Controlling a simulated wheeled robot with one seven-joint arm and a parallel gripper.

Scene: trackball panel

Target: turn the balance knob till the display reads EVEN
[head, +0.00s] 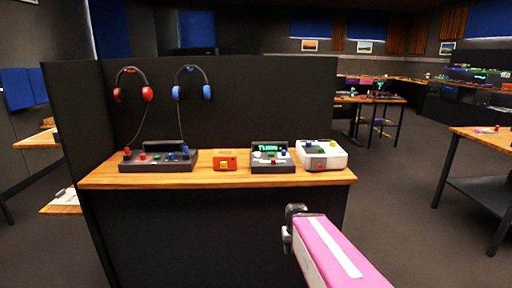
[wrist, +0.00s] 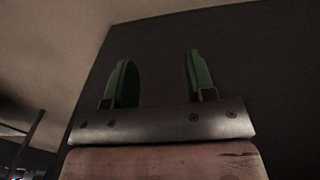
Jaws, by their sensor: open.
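A dark console with a lit green display (head: 268,148) stands on the wooden shelf. The text looks like TURN, but it is small. Small white, green and red controls sit on the console's sloped top (head: 273,162). I cannot tell which one is the balance knob. My gripper (wrist: 160,75) is open and empty in the wrist view, its two green fingers apart before a plain dark surface. In the head view my arm with its pink cover reaches up from the bottom, and the gripper (head: 291,228) is in front of and below the shelf, apart from the console.
A white box (head: 335,157) with coloured knobs stands right of the console. An orange box (head: 225,160) and a wider dark console (head: 158,164) stand left. Red headphones (head: 133,85) and blue headphones (head: 191,84) hang on the back panel.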

